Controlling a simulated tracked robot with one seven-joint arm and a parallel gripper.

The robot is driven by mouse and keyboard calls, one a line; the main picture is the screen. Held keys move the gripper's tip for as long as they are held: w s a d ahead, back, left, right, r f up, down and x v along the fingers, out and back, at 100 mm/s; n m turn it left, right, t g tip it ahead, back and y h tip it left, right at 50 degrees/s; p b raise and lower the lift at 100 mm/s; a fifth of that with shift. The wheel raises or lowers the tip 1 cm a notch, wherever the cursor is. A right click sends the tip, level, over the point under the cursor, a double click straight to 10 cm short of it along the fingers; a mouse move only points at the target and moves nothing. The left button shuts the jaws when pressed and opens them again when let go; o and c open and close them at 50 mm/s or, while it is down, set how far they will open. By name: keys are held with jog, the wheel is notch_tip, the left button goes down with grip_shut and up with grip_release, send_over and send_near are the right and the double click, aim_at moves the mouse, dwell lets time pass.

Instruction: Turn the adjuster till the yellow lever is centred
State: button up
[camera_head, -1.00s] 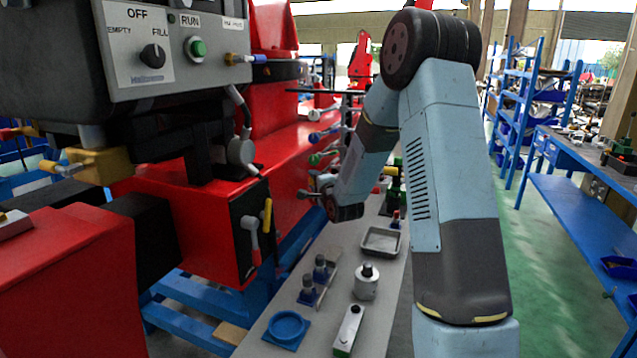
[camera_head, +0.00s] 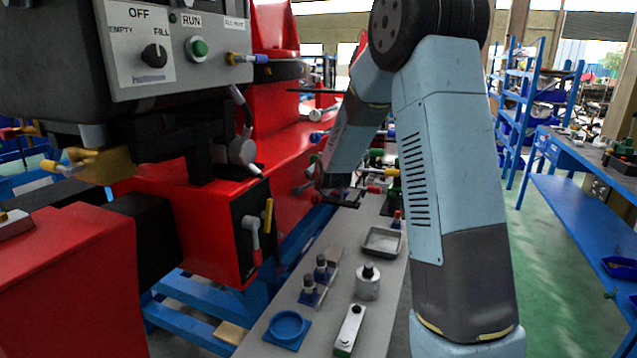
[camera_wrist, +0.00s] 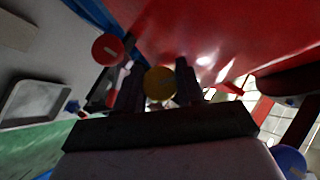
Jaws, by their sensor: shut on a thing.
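A yellow lever (camera_head: 268,216) stands nearly upright on a black plate (camera_head: 246,208) on the red machine, beside a white-handled lever (camera_head: 252,228). My gripper, beyond my forearm in the head view, is at the red machine's side above the bench, its fingers mostly hidden. In the wrist view my gripper (camera_wrist: 160,86) has its two dark fingers on either side of a round yellow knob (camera_wrist: 160,84) and is shut on it. I cannot tell how this knob joins the machine, nor whether it is the adjuster.
A red knob (camera_wrist: 107,49) is close to the left finger in the wrist view; a blue one (camera_wrist: 289,160) is at lower right. The grey bench (camera_head: 335,260) holds a metal tray (camera_head: 382,241), a blue dish (camera_head: 287,327) and small fittings.

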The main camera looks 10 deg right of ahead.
jog(key=shift+s+a+f+n+g+h, duration=0.1)
jog(key=shift+f+n+g+h, duration=0.1)
jog(key=shift+n+g+h, duration=0.4)
jog(key=shift+s+a+f+n+g+h, duration=0.15)
jog(key=shift+n+g+h, duration=0.3)
jog(key=shift+g, duration=0.25)
jog(key=shift+d+n+g+h, duration=0.15)
jog(key=shift+n+g+h, duration=0.4)
jog(key=shift+g+h, duration=0.25)
jog(key=shift+d+n+g+h, duration=0.15)
jog(key=shift+n+g+h, duration=0.4)
jog(key=shift+h, duration=0.3)
dwell(0.3)
jog(key=o, duration=1)
jog(key=shift+w+r, duration=0.15)
jog(key=shift+r, duration=0.1)
jog(key=shift+a+r, duration=0.1)
jog(key=shift+a, duration=0.05)
jog(key=v, duration=1.3)
jog(key=shift+s, duration=0.2)
